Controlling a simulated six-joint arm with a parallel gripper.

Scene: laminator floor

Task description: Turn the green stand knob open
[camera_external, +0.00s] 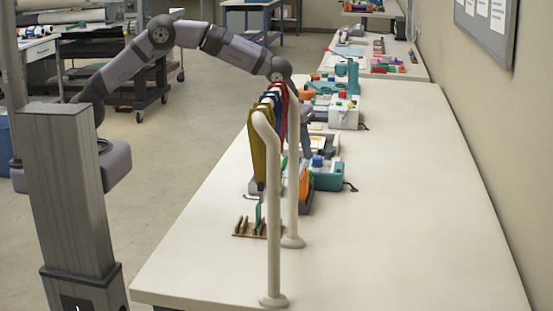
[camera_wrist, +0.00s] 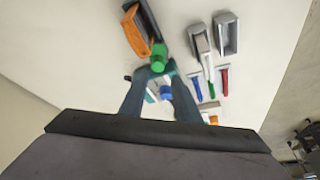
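A round green knob (camera_wrist: 158,57) shows in the wrist view, just ahead of my fingertips, beside an orange-handled tool. I cannot clearly make it out in the external view. A teal body (camera_wrist: 168,68) lies just below it in the picture, with a blue knob (camera_wrist: 165,93) seen between my fingers. My gripper (camera_wrist: 160,77) is open, its two dark fingers apart, with nothing visibly held. In the external view my gripper (camera_external: 306,142) points down over the table, partly hidden by the hanging coloured pieces. I cannot tell whether a finger touches the knob.
A grey tray with an orange tool (camera_wrist: 138,28) lies beside the knob. Grey holders (camera_wrist: 226,34) and small blue and red tools (camera_wrist: 224,80) lie to the right. In the external view, white posts (camera_external: 273,220) and hanging yellow pieces (camera_external: 258,150) stand near my arm. The table's right side (camera_external: 420,190) is clear.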

